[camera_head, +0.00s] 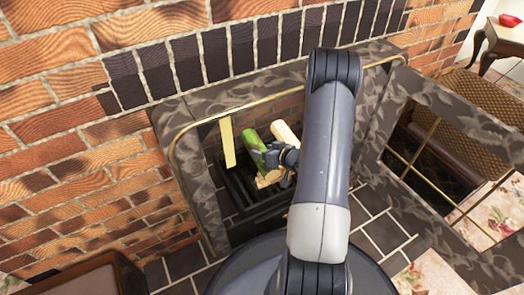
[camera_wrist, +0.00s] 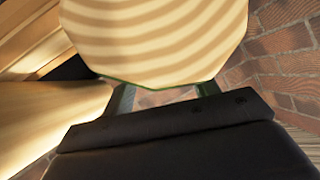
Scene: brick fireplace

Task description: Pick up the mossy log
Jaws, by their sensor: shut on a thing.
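The mossy log (camera_head: 254,142) has green bark and shows in the head view inside the fireplace, slanting at my gripper (camera_head: 272,158). In the wrist view the log's pale ringed end (camera_wrist: 160,40) fills the top middle, with a thin green edge at its lower rim. My gripper's fingers (camera_wrist: 165,97) stand at the two sides just under that end and are shut on the log. Part of the log is hidden behind my gripper in the head view. I cannot tell whether the log touches the wood below it.
Pale logs (camera_head: 287,134) lie close beside the mossy log, above a dark grate (camera_head: 240,188). A marbled stone surround (camera_head: 203,185) and a brass rail (camera_head: 178,140) frame the opening. Brick walls (camera_head: 75,130) enclose it. Dark floor tiles (camera_head: 385,232) lie in front.

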